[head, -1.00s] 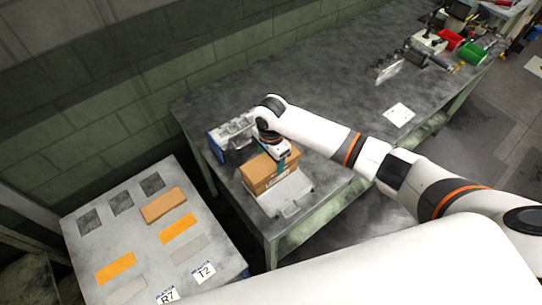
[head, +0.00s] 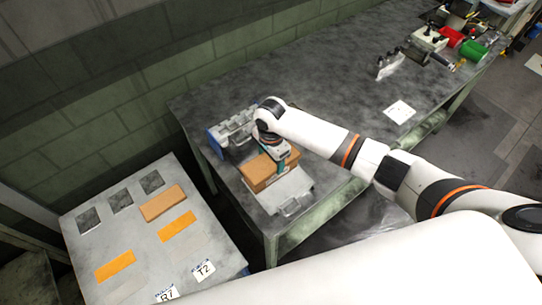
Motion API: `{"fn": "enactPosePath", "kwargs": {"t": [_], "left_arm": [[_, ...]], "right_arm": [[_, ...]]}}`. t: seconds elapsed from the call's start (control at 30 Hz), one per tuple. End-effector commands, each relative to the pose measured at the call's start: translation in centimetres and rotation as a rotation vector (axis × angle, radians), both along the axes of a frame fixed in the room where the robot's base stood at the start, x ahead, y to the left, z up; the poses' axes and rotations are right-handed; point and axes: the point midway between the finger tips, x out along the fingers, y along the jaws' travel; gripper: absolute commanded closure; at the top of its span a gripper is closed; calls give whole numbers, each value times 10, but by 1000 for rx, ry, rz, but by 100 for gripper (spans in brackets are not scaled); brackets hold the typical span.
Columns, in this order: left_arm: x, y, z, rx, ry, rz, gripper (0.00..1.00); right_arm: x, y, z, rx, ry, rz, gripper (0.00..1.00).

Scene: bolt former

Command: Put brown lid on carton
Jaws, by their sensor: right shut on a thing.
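Another brown box-like piece (head: 162,203) lies on the low grey table at the left. My left gripper is not in view.
The low table (head: 140,239) carries orange strips (head: 115,266), dark squares and labels. A grey and blue fixture (head: 232,131) stands just behind the carton. The bench middle is mostly clear.

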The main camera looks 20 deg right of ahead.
Motion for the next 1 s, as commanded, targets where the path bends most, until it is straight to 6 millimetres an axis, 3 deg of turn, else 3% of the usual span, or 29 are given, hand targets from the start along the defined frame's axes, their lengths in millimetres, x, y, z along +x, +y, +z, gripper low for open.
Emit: {"fn": "enactPosePath", "kwargs": {"t": [0.57, 0.6, 0.73, 1.0], "left_arm": [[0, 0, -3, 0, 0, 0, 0], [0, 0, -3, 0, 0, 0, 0], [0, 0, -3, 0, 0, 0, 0], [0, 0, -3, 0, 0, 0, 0]], "right_arm": [[0, 0, -8, 0, 0, 1, 52], [0, 0, -8, 0, 0, 1, 26], [0, 0, -8, 0, 0, 1, 5], [0, 0, -7, 0, 0, 1, 5]]}}
